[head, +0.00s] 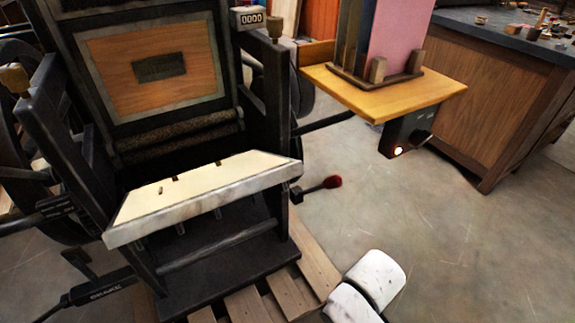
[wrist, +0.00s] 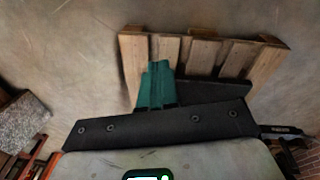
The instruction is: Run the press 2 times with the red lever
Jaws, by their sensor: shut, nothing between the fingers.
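The press (head: 230,275) stands in the left half of the head view, with a pale slanted bed and a dark frame. Its counter (head: 250,18) reads 0000. A lever with a dark red knob (head: 332,182) sticks out low on its right side, beyond the bed's right end. My gripper (wrist: 158,65) shows in the wrist view as two green fingers, shut together with nothing between them, above the pallet and dark base. The gripper is outside the head view, where white parts of my arm show at the bottom. I do not make out the red knob in the wrist view.
The press stands on a wooden pallet (head: 318,262), which also shows in the wrist view (wrist: 199,55). A handle marked BRAKE (head: 100,292) is at lower left. A wooden shelf (head: 440,91) with a lit box (head: 408,132) overhangs right of the press. Floor at right is clear.

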